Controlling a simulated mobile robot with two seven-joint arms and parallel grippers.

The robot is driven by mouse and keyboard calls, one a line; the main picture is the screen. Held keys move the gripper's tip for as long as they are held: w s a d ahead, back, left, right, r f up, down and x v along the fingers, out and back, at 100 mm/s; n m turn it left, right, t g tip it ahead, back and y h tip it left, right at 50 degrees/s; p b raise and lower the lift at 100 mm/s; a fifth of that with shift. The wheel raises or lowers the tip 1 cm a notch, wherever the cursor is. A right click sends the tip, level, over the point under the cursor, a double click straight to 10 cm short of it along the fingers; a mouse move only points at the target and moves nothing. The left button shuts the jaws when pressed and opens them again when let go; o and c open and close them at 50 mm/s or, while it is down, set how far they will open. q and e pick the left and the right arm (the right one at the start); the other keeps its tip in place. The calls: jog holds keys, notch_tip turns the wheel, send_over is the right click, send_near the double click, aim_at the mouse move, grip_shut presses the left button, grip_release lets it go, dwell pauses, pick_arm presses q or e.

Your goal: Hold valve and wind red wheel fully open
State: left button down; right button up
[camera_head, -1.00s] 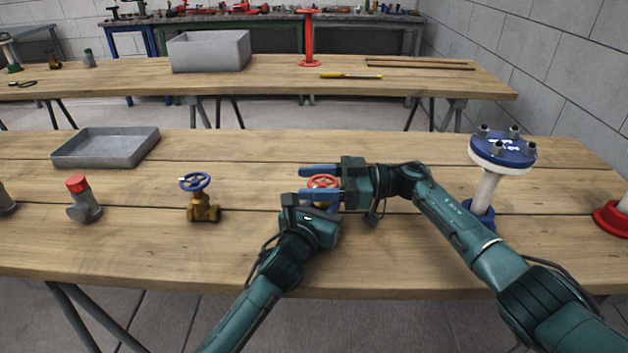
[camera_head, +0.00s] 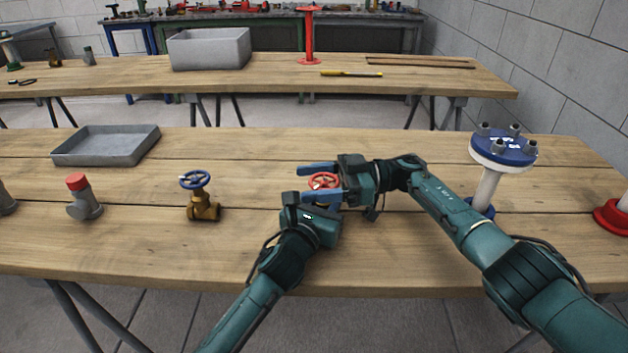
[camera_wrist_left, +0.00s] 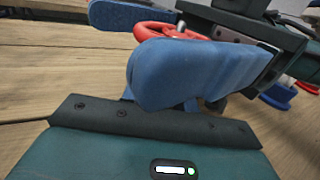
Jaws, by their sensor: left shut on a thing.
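The valve's red wheel (camera_head: 323,181) stands above the front table, with its body largely hidden behind my left gripper. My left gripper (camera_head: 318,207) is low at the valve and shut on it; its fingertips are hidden. My right gripper (camera_head: 302,185) comes in from the right at wheel height, its two blue fingers wide apart on the far and near sides of the red wheel. The wheel also shows between these fingers in the left wrist view (camera_wrist_left: 165,31). I cannot tell whether the fingers press on its rim.
A brass valve with a blue wheel (camera_head: 203,205) and a grey fitting with a red cap (camera_head: 84,200) stand to the left. A grey tray (camera_head: 70,156) lies behind them. A blue-flanged post (camera_head: 489,190) stands right, close to my right arm.

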jog(key=shift+o, duration=0.9)
jog(key=shift+r, duration=0.1)
jog(key=w+d, duration=0.1)
jog(key=d, duration=0.6)
jog(key=shift+w+d, duration=0.15)
jog(key=shift+d, duration=0.1)
